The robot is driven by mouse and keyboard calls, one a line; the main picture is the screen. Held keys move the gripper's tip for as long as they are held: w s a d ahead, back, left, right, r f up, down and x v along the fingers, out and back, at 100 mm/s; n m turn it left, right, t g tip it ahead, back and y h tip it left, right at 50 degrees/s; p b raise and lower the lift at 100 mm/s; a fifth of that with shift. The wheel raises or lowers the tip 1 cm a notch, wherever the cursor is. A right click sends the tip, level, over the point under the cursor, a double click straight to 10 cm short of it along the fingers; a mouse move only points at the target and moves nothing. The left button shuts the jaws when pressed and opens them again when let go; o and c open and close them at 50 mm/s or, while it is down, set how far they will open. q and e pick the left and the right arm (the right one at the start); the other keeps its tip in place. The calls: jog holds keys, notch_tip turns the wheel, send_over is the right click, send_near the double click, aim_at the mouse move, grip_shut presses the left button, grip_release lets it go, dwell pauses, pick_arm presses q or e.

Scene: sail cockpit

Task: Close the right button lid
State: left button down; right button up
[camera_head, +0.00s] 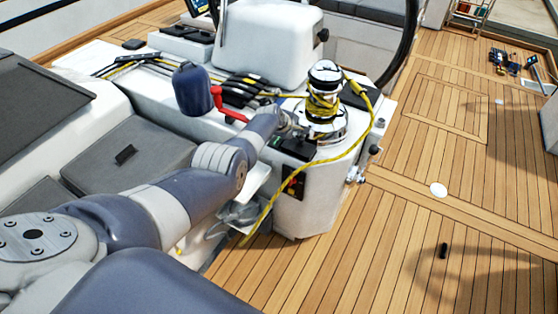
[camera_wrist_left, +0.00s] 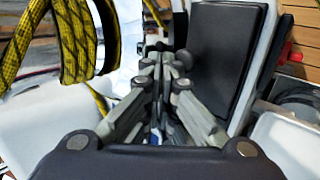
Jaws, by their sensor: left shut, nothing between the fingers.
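My left gripper (camera_head: 289,130) is at the near side of the chrome winch, above the corner of the white console. In the left wrist view its fingers (camera_wrist_left: 160,58) are together and hold nothing. Small black button covers (camera_head: 298,148) sit on the console just below the gripper. I cannot clearly tell left from right lid, or how far each is open. A flat black rectangular piece (camera_wrist_left: 226,52), seemingly a lid, stands close to the right of the fingers in the wrist view. I cannot tell whether they touch. My right gripper is not in view.
The winch (camera_head: 325,78) carries yellow-black rope (camera_head: 323,104), which also fills the wrist view's upper left (camera_wrist_left: 70,40). A rope tail (camera_head: 305,184) hangs across the console front. A red-handled lever (camera_head: 230,115) is left of the gripper. The teak deck (camera_head: 400,230) at right is mostly clear.

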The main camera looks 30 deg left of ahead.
aim_at(296, 140)
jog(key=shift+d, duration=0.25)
